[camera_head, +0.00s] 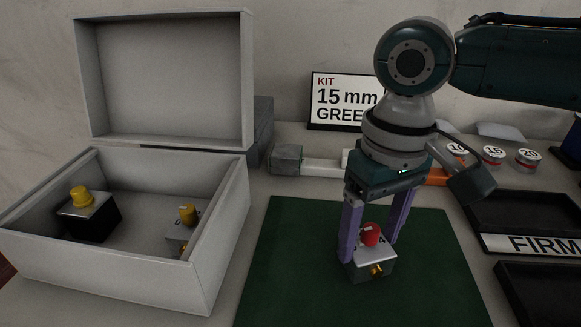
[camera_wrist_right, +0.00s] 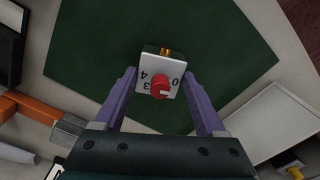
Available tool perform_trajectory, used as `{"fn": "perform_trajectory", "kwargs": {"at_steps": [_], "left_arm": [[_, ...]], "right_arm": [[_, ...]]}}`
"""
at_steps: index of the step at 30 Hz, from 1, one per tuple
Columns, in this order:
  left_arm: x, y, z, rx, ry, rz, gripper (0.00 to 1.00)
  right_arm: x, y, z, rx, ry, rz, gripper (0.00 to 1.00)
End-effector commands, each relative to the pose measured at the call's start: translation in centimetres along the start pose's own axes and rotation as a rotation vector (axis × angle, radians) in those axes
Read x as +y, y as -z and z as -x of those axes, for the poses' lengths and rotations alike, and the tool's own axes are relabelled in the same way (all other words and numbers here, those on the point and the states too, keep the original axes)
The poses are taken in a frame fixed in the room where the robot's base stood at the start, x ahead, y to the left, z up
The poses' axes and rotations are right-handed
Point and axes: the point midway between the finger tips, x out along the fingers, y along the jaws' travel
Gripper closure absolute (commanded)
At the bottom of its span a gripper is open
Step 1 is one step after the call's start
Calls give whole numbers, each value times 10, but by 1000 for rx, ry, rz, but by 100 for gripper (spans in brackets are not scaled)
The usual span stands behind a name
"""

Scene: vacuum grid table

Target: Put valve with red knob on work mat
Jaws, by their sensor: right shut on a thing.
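The valve with the red knob (camera_head: 375,265) is a small block with a pale marked top, a red knob and a brass fitting on its front. It is over the middle of the dark green work mat (camera_head: 285,270); I cannot tell whether it touches the mat. My right gripper (camera_head: 370,250) points down with its purple fingers shut on the sides of the valve. The right wrist view shows the valve (camera_wrist_right: 161,76) upright between the fingertips, with the mat (camera_wrist_right: 90,45) around it. My left gripper is not in view.
An open grey box (camera_head: 130,275) at left holds two valves with yellow knobs (camera_head: 80,195) (camera_head: 187,216). A sign reading "KIT 15 mm GREE" (camera_head: 340,98), partly hidden, stands behind. Several round numbered caps (camera_head: 493,153) and dark trays (camera_head: 525,212) are at right. The mat around the valve is clear.

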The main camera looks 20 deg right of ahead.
Motion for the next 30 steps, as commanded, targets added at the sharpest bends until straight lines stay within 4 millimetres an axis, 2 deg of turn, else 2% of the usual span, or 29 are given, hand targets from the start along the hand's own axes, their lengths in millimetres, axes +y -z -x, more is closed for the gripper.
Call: {"fn": "perform_trajectory", "kwargs": {"at_steps": [9,10,16,25,30], "left_arm": [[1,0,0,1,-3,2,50],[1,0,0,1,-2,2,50],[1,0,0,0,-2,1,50],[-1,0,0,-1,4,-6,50],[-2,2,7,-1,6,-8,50]], "right_arm": [[0,0,-2,-1,1,0,93],[0,0,-2,0,0,0,24],[0,0,-2,0,0,0,1],[0,0,1,2,0,0,0],[0,1,27,4,0,1,0]]}}
